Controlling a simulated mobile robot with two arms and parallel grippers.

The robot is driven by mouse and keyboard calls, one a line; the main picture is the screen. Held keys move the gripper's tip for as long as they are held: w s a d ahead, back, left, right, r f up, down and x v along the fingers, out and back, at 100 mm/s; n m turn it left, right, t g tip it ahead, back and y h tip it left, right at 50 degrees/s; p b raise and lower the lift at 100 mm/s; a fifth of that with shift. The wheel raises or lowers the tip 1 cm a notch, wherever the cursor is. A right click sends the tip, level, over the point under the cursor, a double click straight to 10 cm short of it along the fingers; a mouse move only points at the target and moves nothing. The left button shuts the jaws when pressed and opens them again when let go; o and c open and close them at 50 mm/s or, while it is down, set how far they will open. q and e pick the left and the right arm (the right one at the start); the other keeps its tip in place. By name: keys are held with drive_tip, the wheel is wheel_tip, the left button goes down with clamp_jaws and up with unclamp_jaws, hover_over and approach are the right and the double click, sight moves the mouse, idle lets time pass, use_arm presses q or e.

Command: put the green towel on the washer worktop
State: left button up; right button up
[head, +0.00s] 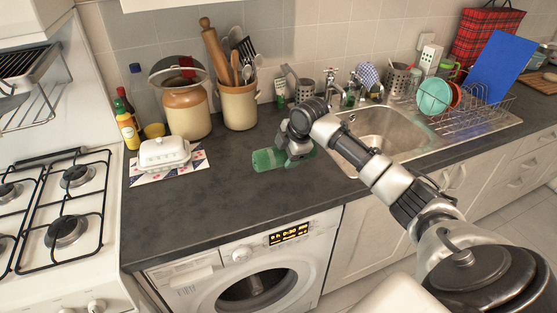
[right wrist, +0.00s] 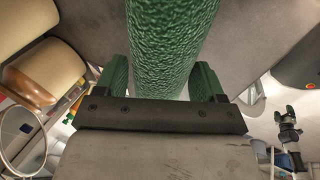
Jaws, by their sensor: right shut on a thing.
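The green towel (head: 268,159) is a rolled, textured bundle over the dark worktop (head: 215,205) above the white washer (head: 205,287). My right gripper (head: 290,153) is shut on the green towel, near its right end in the head view. In the right wrist view the towel (right wrist: 165,45) runs between the two fingers of my right gripper (right wrist: 162,85). The towel is low, at or just above the worktop; I cannot tell whether it touches. Part of it is hidden by the gripper. My left gripper is not in view.
A white butter dish (head: 163,153) on a patterned mat, a lidded crock (head: 187,112) and a utensil pot (head: 239,105) stand left and behind. The sink (head: 382,135) is right, the gas hob (head: 62,205) far left. The worktop's front middle is clear.

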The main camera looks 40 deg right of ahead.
drive_tip(key=shift+w+a+f, duration=0.5)
drive_tip(key=shift+w+a, duration=0.1)
drive_tip(key=shift+f+p, duration=0.6)
drive_tip(key=shift+f, duration=1.4)
drive_tip(key=shift+s+f, duration=0.1)
drive_tip(key=shift+f, duration=0.1)
drive_tip(key=o, duration=1)
drive_tip(key=shift+o, duration=0.2)
drive_tip(key=b+v, duration=0.1)
drive_tip(key=v, duration=1.1)
drive_tip(key=shift+r, duration=0.2)
